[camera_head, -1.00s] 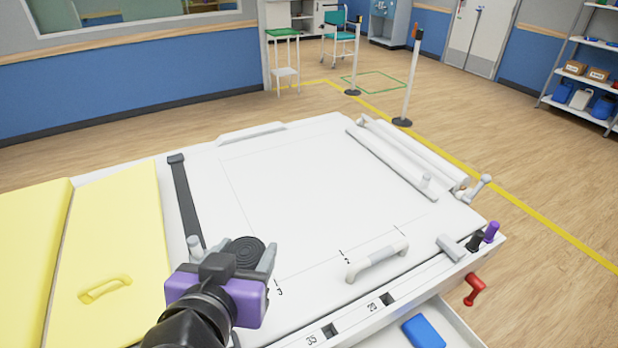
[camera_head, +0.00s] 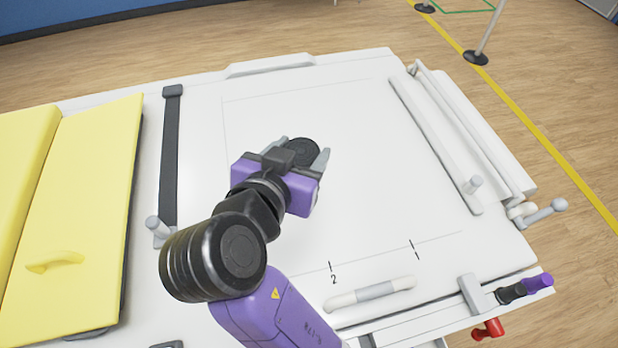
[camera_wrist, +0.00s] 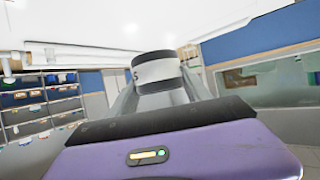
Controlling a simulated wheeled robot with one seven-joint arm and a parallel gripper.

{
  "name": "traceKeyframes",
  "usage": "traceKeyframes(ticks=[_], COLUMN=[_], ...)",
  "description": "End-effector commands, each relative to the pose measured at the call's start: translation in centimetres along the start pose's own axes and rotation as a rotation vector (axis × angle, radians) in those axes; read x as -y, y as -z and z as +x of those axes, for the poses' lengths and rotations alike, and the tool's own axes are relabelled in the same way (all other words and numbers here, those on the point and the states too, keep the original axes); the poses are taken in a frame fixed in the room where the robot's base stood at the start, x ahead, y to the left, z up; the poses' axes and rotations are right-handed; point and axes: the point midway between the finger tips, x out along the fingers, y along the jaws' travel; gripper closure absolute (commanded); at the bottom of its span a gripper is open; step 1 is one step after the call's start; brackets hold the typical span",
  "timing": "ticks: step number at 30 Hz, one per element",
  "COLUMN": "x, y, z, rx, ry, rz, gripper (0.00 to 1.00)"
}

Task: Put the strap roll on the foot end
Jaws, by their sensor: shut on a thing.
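The strap roll (camera_head: 301,149) is a dark, round coil held between the grey fingers of my gripper (camera_head: 302,153). In the wrist view the roll (camera_wrist: 156,70) shows side-on between the fingers, with a pale band and a dark lower edge. My gripper is shut on it, over the left-middle part of the white tabletop's outlined area (camera_head: 385,165). I cannot tell the height of the roll above the top. No label in view names the foot end. A flat dark strap (camera_head: 170,150) lies across the top, left of my gripper.
Yellow pads (camera_head: 85,210) cover the left end. A white rail (camera_head: 435,145) with a grey peg stands at the right. A pale handle (camera_head: 370,293) lies at the front edge, near a red handle (camera_head: 488,328) and a purple knob (camera_head: 538,283). The outlined area right of my gripper is clear.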

Motion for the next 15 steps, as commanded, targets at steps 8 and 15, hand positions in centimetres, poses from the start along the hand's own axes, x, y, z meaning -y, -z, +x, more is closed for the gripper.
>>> traceKeyframes(ticks=[8,15], x=[-0.1,0.0], y=[-6.3,-10.4], z=[3.1,5.0], rx=[0.003,0.001], ry=[-0.003,-0.001], rz=[-0.005,-0.002], gripper=[0.84,0.84])
